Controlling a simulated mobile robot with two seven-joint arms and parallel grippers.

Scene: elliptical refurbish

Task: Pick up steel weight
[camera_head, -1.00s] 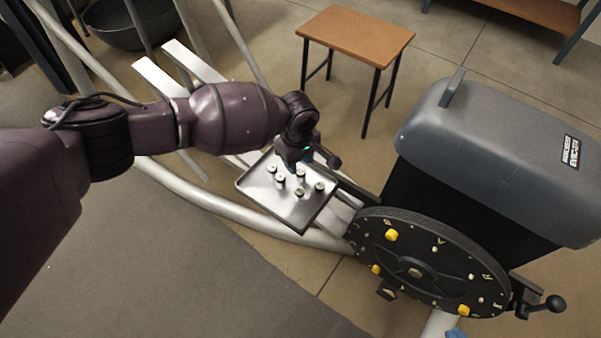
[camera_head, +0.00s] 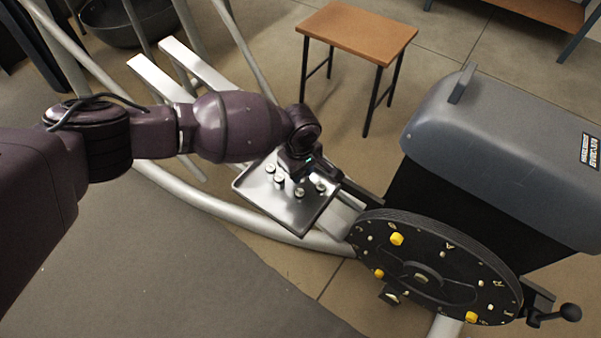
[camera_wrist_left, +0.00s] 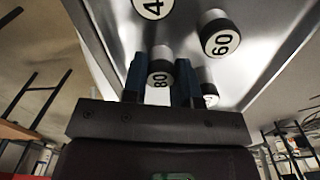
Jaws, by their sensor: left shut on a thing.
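Several small steel weights, such as one at the tray's left (camera_head: 270,169) and one near the middle (camera_head: 299,192), stand on a shiny metal tray (camera_head: 258,198). My left gripper (camera_head: 298,174) is down at the tray's far side. In the left wrist view my left gripper (camera_wrist_left: 161,84) is shut on the steel weight marked 80 (camera_wrist_left: 160,66), one blue-black finger on each side. The weight marked 60 (camera_wrist_left: 219,38) stands close by, and one with a 4 showing (camera_wrist_left: 152,6) is cut off by the frame's top. Whether the held weight still touches the tray cannot be told. My right gripper is not in view.
A black dial wheel (camera_head: 430,265) with yellow knobs and a grey-covered machine body (camera_head: 500,150) stand right of the tray. Silver tubes (camera_head: 215,200) run beneath it. A small wooden table (camera_head: 358,33) stands behind, with bare floor around it.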

